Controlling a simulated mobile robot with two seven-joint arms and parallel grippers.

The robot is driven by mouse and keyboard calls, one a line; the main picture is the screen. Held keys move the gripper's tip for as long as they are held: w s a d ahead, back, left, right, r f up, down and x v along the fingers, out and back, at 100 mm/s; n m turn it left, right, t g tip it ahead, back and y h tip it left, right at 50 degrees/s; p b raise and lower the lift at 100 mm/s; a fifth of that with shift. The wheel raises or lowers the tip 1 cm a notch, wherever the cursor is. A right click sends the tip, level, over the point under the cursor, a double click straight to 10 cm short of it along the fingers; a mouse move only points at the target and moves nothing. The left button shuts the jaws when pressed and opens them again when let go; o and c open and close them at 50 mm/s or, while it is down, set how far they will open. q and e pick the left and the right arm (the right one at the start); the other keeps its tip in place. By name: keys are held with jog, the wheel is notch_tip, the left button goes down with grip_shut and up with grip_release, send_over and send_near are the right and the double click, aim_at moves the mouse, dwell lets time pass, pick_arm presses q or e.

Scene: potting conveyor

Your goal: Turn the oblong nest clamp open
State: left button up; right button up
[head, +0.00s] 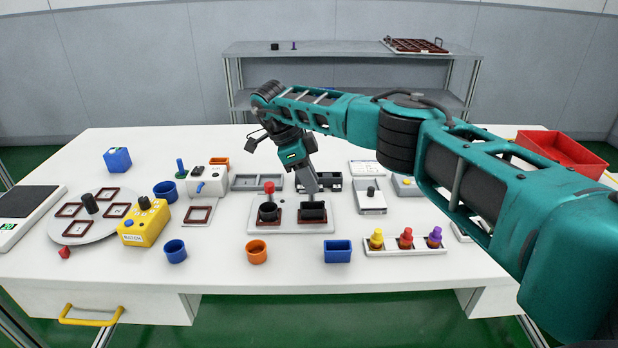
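A light grey fixture plate (289,227) lies at the middle of the table with two dark nests in brown frames. The round nest (268,212) on the left has a red-topped knob (269,187) standing over it. The oblong nest (313,213) is on the right. My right gripper (311,190) points down right over the oblong nest, its grey fingers reaching to its upper edge. The fingers hide any clamp knob there, and I cannot tell whether they are open or closed on it. My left gripper is not in view.
A tray of yellow, red and purple-topped pieces (405,249) is at right front. Orange (257,252) and blue (338,251) cups stand in front of the plate. A yellow box (144,226) and turntable (60,228) are left. A red bin (560,150) is far right.

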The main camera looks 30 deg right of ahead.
jog(key=o, duration=0.4)
jog(key=shift+p+v, duration=0.4)
jog(key=shift+v, duration=6.05)
jog(key=shift+s+d, duration=0.1)
